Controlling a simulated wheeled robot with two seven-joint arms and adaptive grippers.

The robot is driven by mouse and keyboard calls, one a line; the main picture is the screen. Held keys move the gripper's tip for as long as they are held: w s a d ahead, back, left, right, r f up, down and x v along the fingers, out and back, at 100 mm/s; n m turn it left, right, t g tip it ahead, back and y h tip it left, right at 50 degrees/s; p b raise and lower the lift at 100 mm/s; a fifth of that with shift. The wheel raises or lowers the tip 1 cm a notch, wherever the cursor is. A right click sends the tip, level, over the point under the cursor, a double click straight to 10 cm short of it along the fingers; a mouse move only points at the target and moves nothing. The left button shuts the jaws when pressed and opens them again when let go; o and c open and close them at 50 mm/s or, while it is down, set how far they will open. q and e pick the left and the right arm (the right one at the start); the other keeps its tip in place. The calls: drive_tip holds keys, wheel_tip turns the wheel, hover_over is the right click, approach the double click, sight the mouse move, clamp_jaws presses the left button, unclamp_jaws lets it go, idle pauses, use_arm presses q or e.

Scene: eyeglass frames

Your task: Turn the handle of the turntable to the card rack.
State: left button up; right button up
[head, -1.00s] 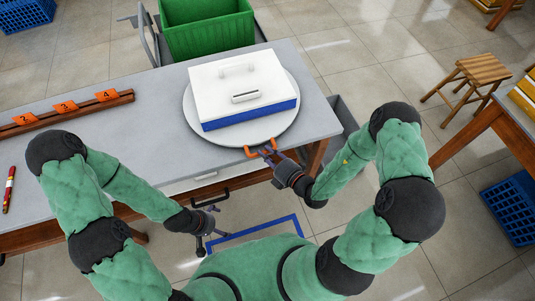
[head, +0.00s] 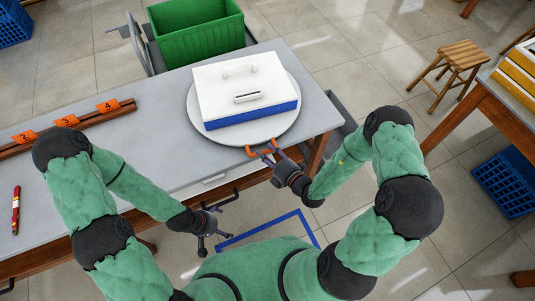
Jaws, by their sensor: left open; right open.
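The round light-grey turntable (head: 283,132) lies on the grey table, with a white box with a blue base (head: 240,88) on it. Its orange handle (head: 262,149) sticks out at the front edge, towards me. My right gripper (head: 269,157) is open with its fingertips at the handle; whether they touch it I cannot tell. The card rack (head: 88,117), a brown wooden bar with orange numbered cards 2, 3 and 4, lies at the left of the table. My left gripper (head: 217,213) is open and empty, low in front of the table edge.
A red marker-like stick (head: 16,210) lies at the table's left. A green crate (head: 195,40) stands behind the table. A wooden stool (head: 455,65) and a blue crate (head: 507,184) are at the right. The tabletop between rack and turntable is clear.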

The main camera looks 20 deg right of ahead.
drive_tip(key=shift+s, duration=0.1)
drive_tip(key=v, duration=1.1)
drive_tip(key=shift+s+d, duration=0.2)
drive_tip(key=shift+s, duration=0.15)
drive_tip(key=shift+r, duration=0.15)
